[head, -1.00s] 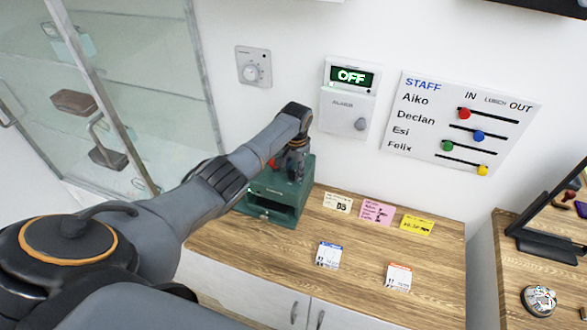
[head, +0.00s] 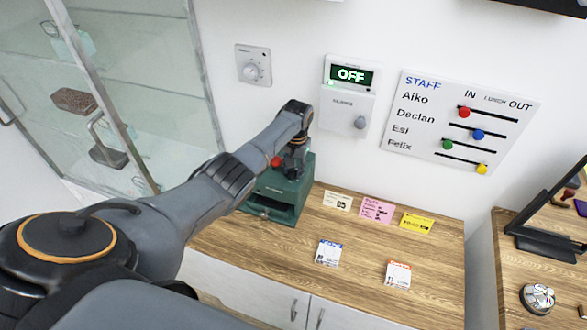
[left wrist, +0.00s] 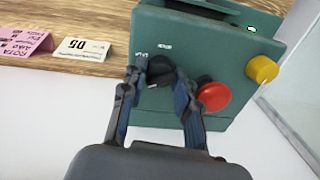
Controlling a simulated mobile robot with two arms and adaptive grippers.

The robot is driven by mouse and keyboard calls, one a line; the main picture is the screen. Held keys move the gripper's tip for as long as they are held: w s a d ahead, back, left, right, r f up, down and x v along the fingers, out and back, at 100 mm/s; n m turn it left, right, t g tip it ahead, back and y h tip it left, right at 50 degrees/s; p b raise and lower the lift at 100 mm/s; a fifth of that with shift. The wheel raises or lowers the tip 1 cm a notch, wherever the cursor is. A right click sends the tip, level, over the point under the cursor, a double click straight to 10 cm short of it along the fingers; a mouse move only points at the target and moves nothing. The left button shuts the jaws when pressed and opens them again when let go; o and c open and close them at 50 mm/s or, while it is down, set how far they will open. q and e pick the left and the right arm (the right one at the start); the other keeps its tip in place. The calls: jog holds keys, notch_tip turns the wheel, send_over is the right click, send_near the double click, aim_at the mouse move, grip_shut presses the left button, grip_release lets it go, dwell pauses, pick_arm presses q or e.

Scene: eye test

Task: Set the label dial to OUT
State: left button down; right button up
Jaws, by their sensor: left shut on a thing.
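The label dial is a black knob (left wrist: 160,70) on the green machine (left wrist: 215,50), between my left gripper's fingers in the left wrist view. The small white marks beside the knob are too small to read. My left gripper (left wrist: 160,78) is shut on the knob. In the head view my left gripper (head: 293,168) reaches down to the top of the green machine (head: 283,205), hiding the knob. A red button (left wrist: 213,97) sits right of the fingers, and a yellow knob (left wrist: 263,69) is on the machine's side. My right gripper is not in view.
A glass cabinet (head: 140,60) stands left.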

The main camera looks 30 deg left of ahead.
pick_arm(q)
jog(key=c, duration=1)
grip_release()
